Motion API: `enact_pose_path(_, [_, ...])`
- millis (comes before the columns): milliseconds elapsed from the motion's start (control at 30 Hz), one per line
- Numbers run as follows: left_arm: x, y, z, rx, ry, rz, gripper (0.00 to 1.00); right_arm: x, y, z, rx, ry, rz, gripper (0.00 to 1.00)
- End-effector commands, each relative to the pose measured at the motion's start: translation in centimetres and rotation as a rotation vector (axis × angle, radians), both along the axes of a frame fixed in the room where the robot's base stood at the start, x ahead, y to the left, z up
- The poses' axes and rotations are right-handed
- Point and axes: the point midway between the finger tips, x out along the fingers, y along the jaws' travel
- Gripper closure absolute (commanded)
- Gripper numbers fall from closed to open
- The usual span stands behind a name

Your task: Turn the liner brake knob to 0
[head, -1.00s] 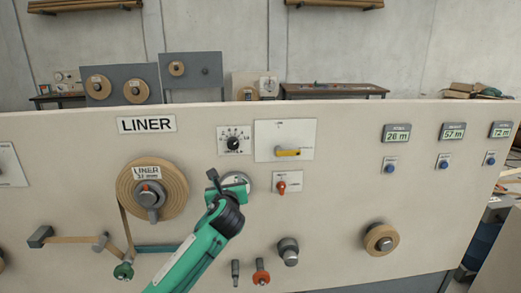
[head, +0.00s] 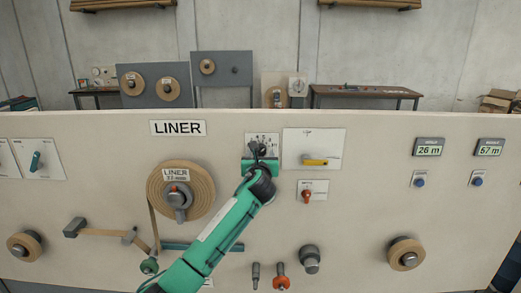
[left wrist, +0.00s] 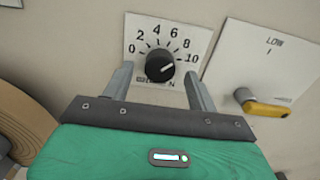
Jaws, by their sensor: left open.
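A black knob (left wrist: 159,66) sits on a white plate (left wrist: 197,40) with a scale from 0 to 10. Its white pointer line aims right and slightly up, near the 10 end. The lettering under the knob is partly hidden. My left gripper (head: 259,160) is open in front of this dial. In the left wrist view its two fingers (left wrist: 157,82) stand left and right of the knob; I cannot tell whether they touch it.
A panel with a yellow lever (head: 315,162) is right of the dial, and a small red switch (head: 306,195) below that. The LINER roll (head: 181,195) is to the left. An orange knob (head: 281,282) and a grey knob (head: 309,262) stick out lower down.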

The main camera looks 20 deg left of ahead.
Motion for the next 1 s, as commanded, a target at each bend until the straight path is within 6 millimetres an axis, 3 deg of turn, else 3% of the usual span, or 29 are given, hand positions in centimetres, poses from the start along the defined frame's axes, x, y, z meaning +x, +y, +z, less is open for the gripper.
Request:
enact_pose_path(300, [2.6, 0.7, 0.0, -0.001, 0.001, 0.0, 0.41, 0.1, 0.0, 0.7, 0.0, -0.001, 0.0, 0.64])
enact_pose_path(667, [3.0, 0.8, -0.1, -0.001, 0.001, -0.001, 0.41, 0.1, 0.0, 0.8, 0.0, -0.001, 0.0, 0.64])
enact_pose_path(900, [3.0, 0.8, -0.1, -0.001, 0.001, -0.001, 0.84, 0.1, 0.0, 0.8, 0.0, -0.002, -0.001, 0.64])
enact_pose_path(1000, [3.0, 0.8, -0.1, -0.001, 0.001, -0.001, 0.86, 0.1, 0.0, 0.8, -0.001, -0.001, -0.001, 0.64])
